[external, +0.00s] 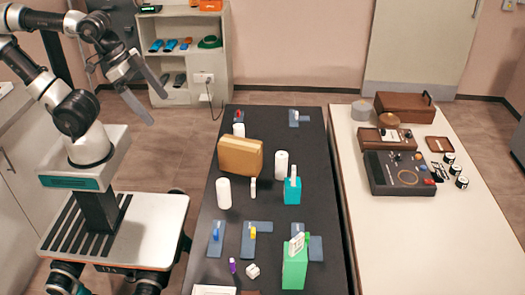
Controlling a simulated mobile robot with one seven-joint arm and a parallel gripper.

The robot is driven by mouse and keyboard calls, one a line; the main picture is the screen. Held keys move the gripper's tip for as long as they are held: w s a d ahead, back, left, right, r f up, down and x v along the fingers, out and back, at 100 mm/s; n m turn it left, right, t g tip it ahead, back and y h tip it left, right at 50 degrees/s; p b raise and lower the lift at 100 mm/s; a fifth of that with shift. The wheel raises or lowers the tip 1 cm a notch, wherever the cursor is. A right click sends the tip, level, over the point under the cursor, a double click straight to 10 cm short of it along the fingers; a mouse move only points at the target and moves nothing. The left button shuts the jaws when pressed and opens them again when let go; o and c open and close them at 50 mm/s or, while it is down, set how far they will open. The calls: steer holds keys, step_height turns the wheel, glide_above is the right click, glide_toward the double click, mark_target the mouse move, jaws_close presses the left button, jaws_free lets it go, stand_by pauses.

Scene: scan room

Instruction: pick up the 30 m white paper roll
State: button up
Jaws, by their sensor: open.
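Several white upright cylinders that look like paper rolls stand on the black table (270,222). One white roll (224,193) is at the left edge, in front of the tan case. A second white roll (281,165) stands right of the case, behind the teal box. A smaller white cylinder (239,130) is behind the case, partly hidden. Any length marking is too small to read, so I cannot tell which is the 30 m roll. My gripper (158,109) is open and empty, raised to the left of the table, apart from all the rolls.
The tan case (240,156), teal box (292,190) and green box (294,270) stand on the black table. Blue holders (257,240) lie near its front. A cream table (420,235) with instruments is to the right. A shelf (182,65) stands behind.

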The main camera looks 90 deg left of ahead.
steer(key=shift+c, duration=0.4)
steer(key=c, duration=1)
steer(key=shift+o, duration=0.2)
